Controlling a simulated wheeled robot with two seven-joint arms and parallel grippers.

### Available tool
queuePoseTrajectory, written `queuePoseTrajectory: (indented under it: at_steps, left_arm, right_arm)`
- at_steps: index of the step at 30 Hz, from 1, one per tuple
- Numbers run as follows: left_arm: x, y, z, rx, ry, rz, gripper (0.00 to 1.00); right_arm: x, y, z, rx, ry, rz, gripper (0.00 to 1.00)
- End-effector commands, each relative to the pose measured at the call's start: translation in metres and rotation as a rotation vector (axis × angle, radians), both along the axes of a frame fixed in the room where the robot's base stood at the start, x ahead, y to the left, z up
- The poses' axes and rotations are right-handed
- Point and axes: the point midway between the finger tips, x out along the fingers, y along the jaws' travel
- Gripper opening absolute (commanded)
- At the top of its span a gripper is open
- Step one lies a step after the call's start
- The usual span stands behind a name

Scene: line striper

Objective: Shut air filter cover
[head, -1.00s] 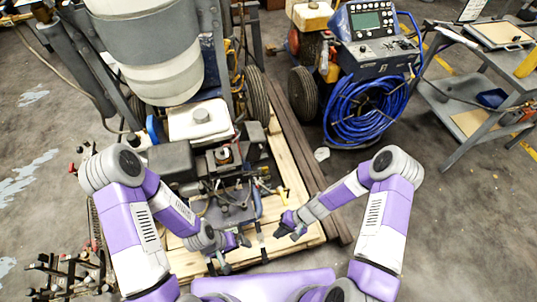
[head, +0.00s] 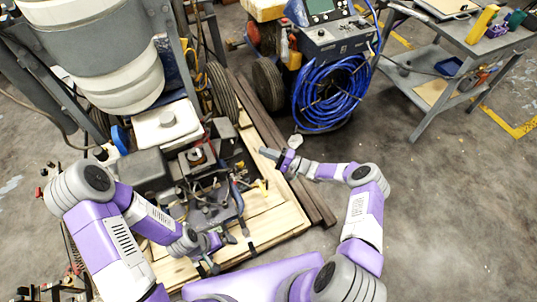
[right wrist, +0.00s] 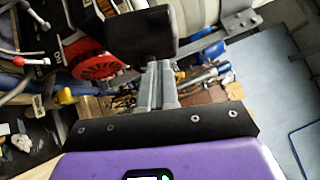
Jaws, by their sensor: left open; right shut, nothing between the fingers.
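The line striper's engine (head: 197,158) sits low on the machine, below the white tank. A dark box-shaped housing (head: 147,170) is on its left and another black housing (head: 228,143) on its right. I cannot tell for sure which one is the air filter cover, or whether it is open. My right gripper (head: 266,153) is shut and empty, just right of the engine. In the right wrist view its fingers (right wrist: 158,88) point at a black block (right wrist: 142,35) beside a red round part (right wrist: 95,60); contact is unclear. My left gripper (head: 226,238) is open, below the engine's front.
A white tank with a cap (head: 167,125) stands behind the engine, under a large hopper (head: 100,50). The striper is on a wooden pallet (head: 285,215). A blue hose coil (head: 332,92) and a grey cart (head: 440,75) stand to the right. Floor right of my right arm is clear.

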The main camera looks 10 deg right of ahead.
Motion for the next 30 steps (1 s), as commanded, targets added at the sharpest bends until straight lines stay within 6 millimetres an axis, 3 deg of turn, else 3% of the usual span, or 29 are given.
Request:
queuePoseTrajectory:
  at_steps: [8, 15, 30]
  left_arm:
    - [0.0, 0.0, -0.01, 0.0, 0.0, 0.0, 1.0]
    - [0.0, 0.0, -0.005, 0.0, 0.0, 0.0, 1.0]
    - [0.0, 0.0, -0.006, 0.0, 0.0, 0.0, 1.0]
  right_arm:
    - [0.032, 0.051, 0.01, -0.001, -0.001, 0.005, 0.0]
    - [0.024, 0.079, 0.02, 0.0, 0.0, 0.004, 0.0]
    - [0.023, 0.085, 0.021, -0.003, 0.0, 0.003, 0.0]
